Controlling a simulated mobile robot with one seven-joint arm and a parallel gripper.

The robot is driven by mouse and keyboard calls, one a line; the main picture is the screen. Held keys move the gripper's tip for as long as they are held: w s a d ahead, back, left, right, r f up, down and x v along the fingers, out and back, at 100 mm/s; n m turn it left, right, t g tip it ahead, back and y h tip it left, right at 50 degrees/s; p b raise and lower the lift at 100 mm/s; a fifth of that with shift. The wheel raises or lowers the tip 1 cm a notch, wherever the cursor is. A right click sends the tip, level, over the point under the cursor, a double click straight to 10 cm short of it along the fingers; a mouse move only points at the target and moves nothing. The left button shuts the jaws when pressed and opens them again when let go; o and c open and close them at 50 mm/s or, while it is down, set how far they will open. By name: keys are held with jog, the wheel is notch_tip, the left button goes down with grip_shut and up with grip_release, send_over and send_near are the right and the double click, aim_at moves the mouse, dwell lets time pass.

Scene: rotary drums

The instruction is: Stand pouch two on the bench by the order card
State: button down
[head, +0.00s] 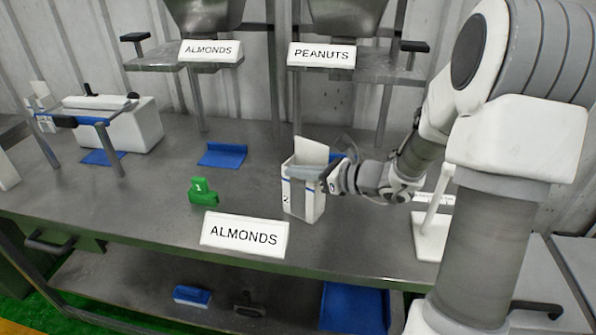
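Pouch two (303,203) is a white pouch with blue marks, a "2" on its front and an open-looking top. It is upright over the bench, just behind and right of the order card (245,235), which reads ALMONDS. I cannot tell whether its base touches the bench. My gripper (318,173) reaches it from the right at its upper part, with a grey finger across the near face. The far finger is hidden, so I cannot tell whether the grip is closed.
A green block marked 1 (203,192) and a blue tray (222,155) stand left of the pouch. A white machine (120,123) is at the back left. Hoppers labelled ALMONDS (211,51) and PEANUTS (321,55) stand behind. A white stand (431,236) is right.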

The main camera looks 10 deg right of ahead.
jog(key=c, duration=1.1)
grip_release()
jog(key=shift+o, duration=0.2)
jog(key=shift+r, duration=0.1)
jog(key=shift+d+r+p, duration=0.1)
jog(key=shift+r+p, duration=0.1)
jog(key=shift+p, duration=0.15)
jog(key=p+v, duration=0.1)
jog(key=v, duration=1.1)
jog(key=shift+f, duration=0.1)
